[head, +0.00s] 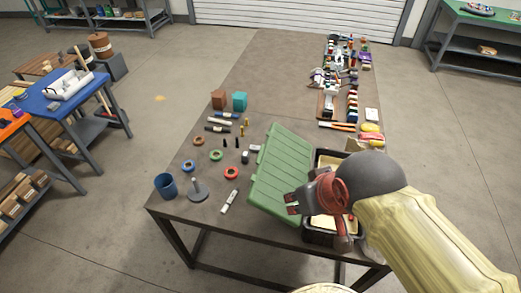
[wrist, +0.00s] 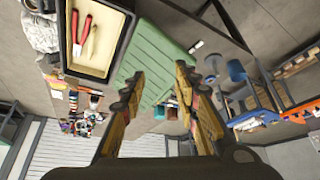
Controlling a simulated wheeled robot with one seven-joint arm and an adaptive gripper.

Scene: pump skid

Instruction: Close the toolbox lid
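The toolbox is open on the long table. Its green lid (head: 282,166) is swung out to the left of the dark box body (head: 318,238), which has a cream interior. My gripper (head: 291,203) is over the near right part of the lid and hides part of the box. In the wrist view my gripper (wrist: 160,72) has its fingers spread with nothing held. The green lid (wrist: 158,50) shows beyond and between them; I cannot tell if they touch it. The box (wrist: 97,72) there holds red-handled pliers (wrist: 82,32) and another slim tool.
Left of the lid stand a blue cup (head: 165,186), a grey stand (head: 197,191), a red ring (head: 231,173) and a white marker-like item (head: 229,201). Yellow and red items (head: 371,133) lie behind the box. The table (head: 262,85) is clear at far left.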

